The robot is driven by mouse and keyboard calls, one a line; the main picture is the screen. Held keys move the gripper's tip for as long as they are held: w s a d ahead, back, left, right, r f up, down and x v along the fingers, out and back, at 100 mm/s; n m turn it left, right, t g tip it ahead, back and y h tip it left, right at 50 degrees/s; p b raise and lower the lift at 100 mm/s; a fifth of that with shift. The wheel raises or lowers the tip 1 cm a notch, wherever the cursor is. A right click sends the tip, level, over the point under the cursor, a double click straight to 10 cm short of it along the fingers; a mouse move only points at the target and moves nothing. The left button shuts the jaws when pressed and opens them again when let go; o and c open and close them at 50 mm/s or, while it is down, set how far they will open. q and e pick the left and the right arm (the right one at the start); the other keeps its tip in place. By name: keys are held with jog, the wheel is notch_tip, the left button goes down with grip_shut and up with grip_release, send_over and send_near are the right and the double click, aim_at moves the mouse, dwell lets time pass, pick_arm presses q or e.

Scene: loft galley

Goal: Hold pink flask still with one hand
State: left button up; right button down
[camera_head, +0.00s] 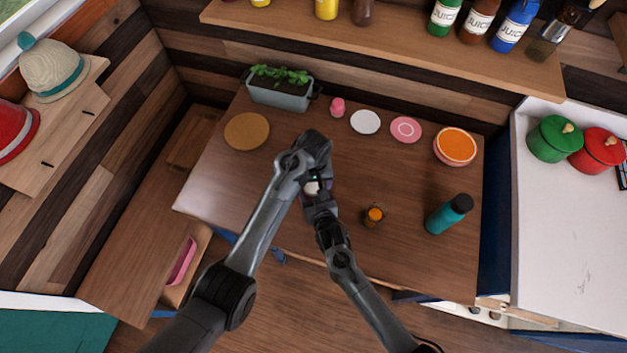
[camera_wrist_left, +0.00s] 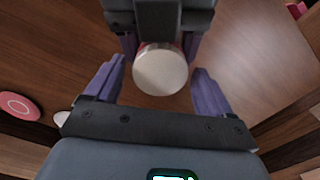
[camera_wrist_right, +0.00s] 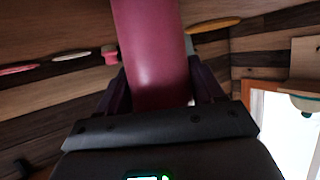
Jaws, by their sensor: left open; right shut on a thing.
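The pink flask (camera_wrist_right: 155,50) is a dark pink cylinder between the fingers of my right gripper (camera_wrist_right: 158,78), which is shut on it. Its round pale cap (camera_wrist_left: 160,70) faces the left wrist view, with the right gripper's dark body and purple fingers behind it. My left gripper (camera_wrist_left: 159,82) is open, with one finger on each side of the cap and gaps between. In the head view the two grippers meet over the middle of the table; only the pale cap (camera_head: 312,187) shows, and the flask's body is hidden by my arms. I cannot tell whether its base touches the table.
Behind are a round board (camera_head: 246,131), planter (camera_head: 281,97), small pink bottle (camera_head: 337,108), white disc (camera_head: 365,122), pink plate (camera_head: 405,130) and orange bowl (camera_head: 455,146). The table's left front is clear.

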pick_arm(q)
jog(key=c, duration=1.1)
jog(key=m, duration=0.6)
jog(key=shift+m, duration=0.3)
jog(key=o, duration=1.2)
jog(key=shift+r, duration=2.25)
jog(key=shift+c, duration=0.5)
